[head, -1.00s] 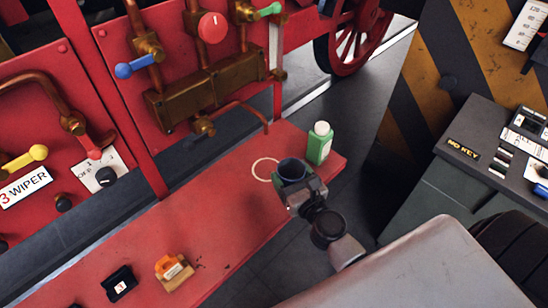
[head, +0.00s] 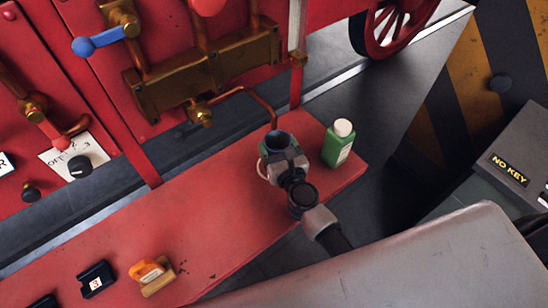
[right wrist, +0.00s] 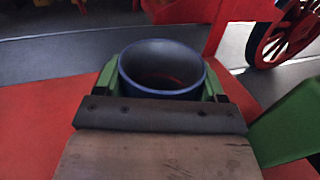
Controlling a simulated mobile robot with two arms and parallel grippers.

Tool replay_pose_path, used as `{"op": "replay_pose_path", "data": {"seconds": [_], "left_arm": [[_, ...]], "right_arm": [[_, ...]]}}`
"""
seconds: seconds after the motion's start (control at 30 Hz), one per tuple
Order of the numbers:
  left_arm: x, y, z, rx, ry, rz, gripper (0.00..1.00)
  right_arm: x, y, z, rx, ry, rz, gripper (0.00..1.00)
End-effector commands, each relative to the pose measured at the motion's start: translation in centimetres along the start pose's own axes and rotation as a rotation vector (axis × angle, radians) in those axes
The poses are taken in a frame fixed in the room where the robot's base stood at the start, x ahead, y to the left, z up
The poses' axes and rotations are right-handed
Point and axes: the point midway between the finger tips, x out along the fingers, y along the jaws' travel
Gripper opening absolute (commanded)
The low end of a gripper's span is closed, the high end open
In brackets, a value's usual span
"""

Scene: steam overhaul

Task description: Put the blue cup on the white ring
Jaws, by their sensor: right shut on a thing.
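The blue cup (head: 278,142) is upright in my right gripper (head: 283,158), its open mouth facing up. In the right wrist view the cup (right wrist: 163,72) sits between the two green-sided fingers (right wrist: 162,85), which are shut on it. The white ring (head: 261,169) lies on the red bench; only a thin arc of its left side shows beside the gripper. The cup and gripper hide the rest. I cannot tell whether the cup's base touches the bench or hangs just above it. My left gripper is not in view.
A green bottle with a white cap (head: 338,144) stands close to the right of the gripper on the red bench (head: 215,225). A copper pipe (head: 262,101) comes down behind the cup. An orange item (head: 150,272) and black holder (head: 96,279) lie at the left.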

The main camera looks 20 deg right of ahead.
Motion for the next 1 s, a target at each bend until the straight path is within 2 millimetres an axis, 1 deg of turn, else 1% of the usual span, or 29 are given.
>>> {"op": "replay_pose_path", "data": {"seconds": [0.03, 0.1, 0.17, 0.2, 0.3, 0.4, 0.53, 0.7, 0.87, 0.9, 0.97, 1.0], "left_arm": [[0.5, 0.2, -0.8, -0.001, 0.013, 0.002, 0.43], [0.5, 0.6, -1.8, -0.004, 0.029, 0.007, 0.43], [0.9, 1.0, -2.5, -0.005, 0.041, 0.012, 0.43], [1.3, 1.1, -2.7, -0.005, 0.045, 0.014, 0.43], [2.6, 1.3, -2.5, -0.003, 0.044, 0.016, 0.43], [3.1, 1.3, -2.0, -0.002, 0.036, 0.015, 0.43], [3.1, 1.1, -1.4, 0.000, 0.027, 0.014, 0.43], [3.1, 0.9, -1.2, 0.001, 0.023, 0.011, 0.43], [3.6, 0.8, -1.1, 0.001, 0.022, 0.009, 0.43], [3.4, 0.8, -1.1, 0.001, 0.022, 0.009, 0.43], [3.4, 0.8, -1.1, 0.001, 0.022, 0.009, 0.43], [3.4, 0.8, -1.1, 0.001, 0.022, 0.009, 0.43]], "right_arm": [[0.5, 0.3, -0.5, 0.000, -0.001, 0.001, 0.45], [0.8, 0.6, -0.6, -0.001, -0.002, 0.002, 0.45], [0.9, 0.6, -1.1, -0.001, -0.001, 0.002, 0.45], [1.0, 0.6, -1.7, -0.002, 0.000, 0.002, 0.45], [0.9, 0.6, -3.5, -0.004, 0.000, 0.002, 0.45], [0.9, 0.5, -4.5, -0.004, 0.000, 0.001, 0.45], [0.9, 0.6, -4.7, 0.000, -0.001, 0.002, 0.45], [0.9, 0.6, -4.6, 0.000, -0.001, 0.001, 0.45], [0.9, 0.6, -5.1, 0.001, 0.000, 0.000, 0.45], [0.9, 0.6, -5.0, 0.000, 0.000, 0.001, 0.76], [0.9, 0.6, -5.0, 0.000, 0.000, 0.001, 0.85], [0.9, 0.6, -5.0, 0.000, 0.000, 0.001, 0.92]]}}
